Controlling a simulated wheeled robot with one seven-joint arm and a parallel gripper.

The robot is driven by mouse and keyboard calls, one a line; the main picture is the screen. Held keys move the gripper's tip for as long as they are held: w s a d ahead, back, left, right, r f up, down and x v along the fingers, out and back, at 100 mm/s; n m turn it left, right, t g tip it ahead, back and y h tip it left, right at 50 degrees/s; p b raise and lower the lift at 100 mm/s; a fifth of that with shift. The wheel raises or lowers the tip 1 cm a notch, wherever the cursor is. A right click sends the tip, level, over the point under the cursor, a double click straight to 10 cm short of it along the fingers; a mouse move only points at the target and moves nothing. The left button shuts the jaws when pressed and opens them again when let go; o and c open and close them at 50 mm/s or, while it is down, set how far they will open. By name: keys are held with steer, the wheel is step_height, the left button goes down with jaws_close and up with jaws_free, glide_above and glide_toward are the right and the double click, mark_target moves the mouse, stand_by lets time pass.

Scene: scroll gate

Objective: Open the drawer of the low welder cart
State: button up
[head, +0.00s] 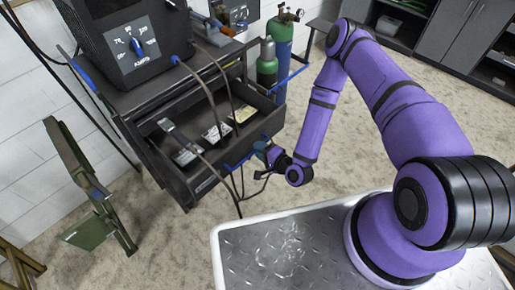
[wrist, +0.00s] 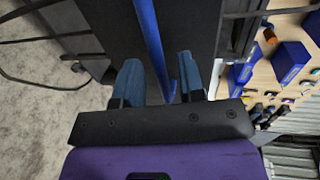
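The low welder cart (head: 120,98) is dark and stands at the left centre in the head view. Its drawer (head: 205,181) sits out from under the cart top, with several small packets showing inside. A blue bar handle (head: 238,164) runs along the drawer front. My gripper (head: 264,157) is at the right part of this handle. In the wrist view, the blue bar (wrist: 150,35) passes between the two blue-grey fingers of my gripper (wrist: 158,65). The fingers are apart, with gaps beside the bar, nearer the right finger. Fingertip contact is hard to tell in the head view.
A welder box (head: 137,42) stands on the cart, with cables hanging over the drawer. Gas cylinders (head: 281,55) stand behind it. A green folding stand (head: 92,232) is at the left. Bare floor (head: 175,238) lies in front of the drawer.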

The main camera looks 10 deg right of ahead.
steer(key=v, duration=0.9)
stand_by(0.3)
